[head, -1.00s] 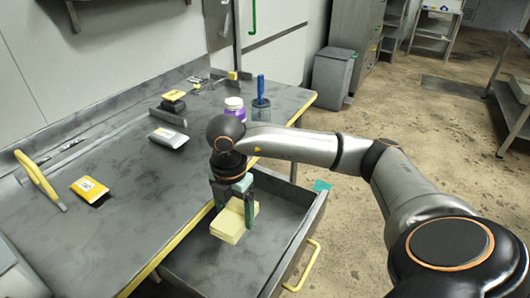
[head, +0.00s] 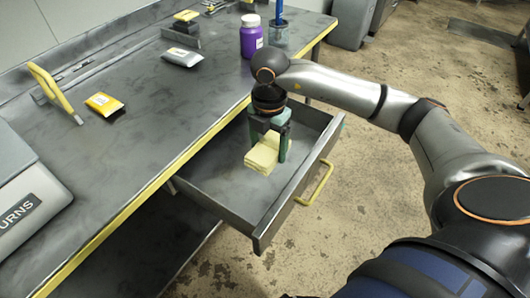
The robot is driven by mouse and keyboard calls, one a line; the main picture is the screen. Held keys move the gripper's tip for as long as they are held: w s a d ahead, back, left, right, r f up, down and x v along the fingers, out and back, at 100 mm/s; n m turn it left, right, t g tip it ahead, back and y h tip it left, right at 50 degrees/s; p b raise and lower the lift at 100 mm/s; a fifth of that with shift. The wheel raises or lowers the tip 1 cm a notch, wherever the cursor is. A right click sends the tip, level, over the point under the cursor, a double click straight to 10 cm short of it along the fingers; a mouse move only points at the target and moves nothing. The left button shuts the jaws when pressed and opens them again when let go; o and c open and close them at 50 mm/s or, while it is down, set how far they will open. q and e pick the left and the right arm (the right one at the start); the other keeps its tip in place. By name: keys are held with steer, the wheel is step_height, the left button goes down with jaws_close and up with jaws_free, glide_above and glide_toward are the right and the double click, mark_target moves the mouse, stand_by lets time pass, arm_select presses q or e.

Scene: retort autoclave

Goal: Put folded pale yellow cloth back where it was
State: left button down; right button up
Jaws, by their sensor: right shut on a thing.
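The folded pale yellow cloth (head: 262,157) is inside the open drawer (head: 216,187), towards its middle. My right gripper (head: 267,150) reaches down into the drawer from above and is shut on the cloth, one finger on each side. The cloth is at or close to the drawer floor; I cannot tell if it touches. The drawer is pulled out from under the grey worktop and has a yellow handle (head: 316,186). My left gripper is not in view.
On the worktop (head: 150,140) are a purple jar (head: 251,38), a cup with a blue tool (head: 279,32), a white pouch (head: 182,57) and a yellow pouch (head: 103,103). A grey machine (head: 28,185) stands at the left. The rest of the drawer looks empty.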

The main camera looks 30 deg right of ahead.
steer(key=w+f, duration=0.1)
steer(key=f, duration=0.1)
steer(key=w+d+f, duration=0.1)
steer(key=w+f, duration=0.1)
steer(key=w+d+f, duration=0.1)
steer(key=w+f, duration=0.1)
steer(key=shift+w+d+f+b, duration=0.15)
steer(key=shift+d+f+b, duration=0.1)
steer(key=shift+b, duration=0.15)
steer(key=shift+f, duration=1.45)
steer(key=shift+f, duration=0.2)
steer(key=o, duration=1.2)
steer(key=shift+c, duration=0.2)
step_height(320, 180, up, 12)
steer(key=shift+r+p, duration=0.25)
steer(key=shift+p, duration=0.15)
